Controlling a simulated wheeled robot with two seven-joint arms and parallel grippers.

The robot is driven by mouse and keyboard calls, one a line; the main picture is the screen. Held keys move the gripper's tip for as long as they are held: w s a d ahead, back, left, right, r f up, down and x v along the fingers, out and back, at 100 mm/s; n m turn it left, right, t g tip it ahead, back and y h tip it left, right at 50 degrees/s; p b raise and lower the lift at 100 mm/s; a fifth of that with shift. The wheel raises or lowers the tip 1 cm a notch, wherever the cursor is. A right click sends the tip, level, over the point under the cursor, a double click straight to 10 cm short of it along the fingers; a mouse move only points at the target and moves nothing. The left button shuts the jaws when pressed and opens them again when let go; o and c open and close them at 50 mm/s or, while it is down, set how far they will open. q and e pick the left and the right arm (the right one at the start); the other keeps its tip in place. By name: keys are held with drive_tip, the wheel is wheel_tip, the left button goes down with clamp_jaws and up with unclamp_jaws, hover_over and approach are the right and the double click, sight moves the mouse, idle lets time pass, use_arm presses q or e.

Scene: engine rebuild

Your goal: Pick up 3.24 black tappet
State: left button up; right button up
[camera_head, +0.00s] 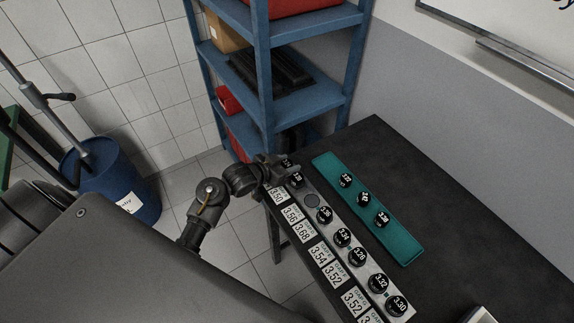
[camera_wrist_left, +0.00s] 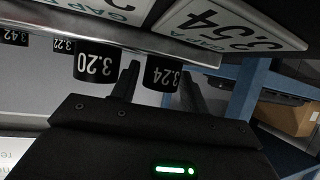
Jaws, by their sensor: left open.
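The black 3.24 tappet (camera_wrist_left: 160,76) is a short round cylinder with white numbers. In the left wrist view, which is upside down, it stands between the two fingers of my left gripper (camera_wrist_left: 158,82). The fingers are open, with one on each side of it; I cannot tell whether they touch it. A black 3.20 tappet (camera_wrist_left: 95,62) is beside it, outside the fingers. In the head view my left gripper (camera_head: 282,171) is at the far end of the metal rail (camera_head: 369,267), by two partly hidden black tappets whose numbers I cannot read surely. My right gripper is not in view.
Several other black tappets, such as 3.30 (camera_head: 397,305), stand along the rail beside white gap cards (camera_head: 300,231). A green tray (camera_head: 405,250) with three tappets lies on the dark table (camera_head: 460,215). A blue shelf (camera_head: 268,100) stands behind.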

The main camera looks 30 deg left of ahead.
use_arm(q)
drive_tip(key=c, duration=0.8)
drive_tip(key=shift+o, duration=0.2)
drive_tip(key=shift+r, duration=0.15)
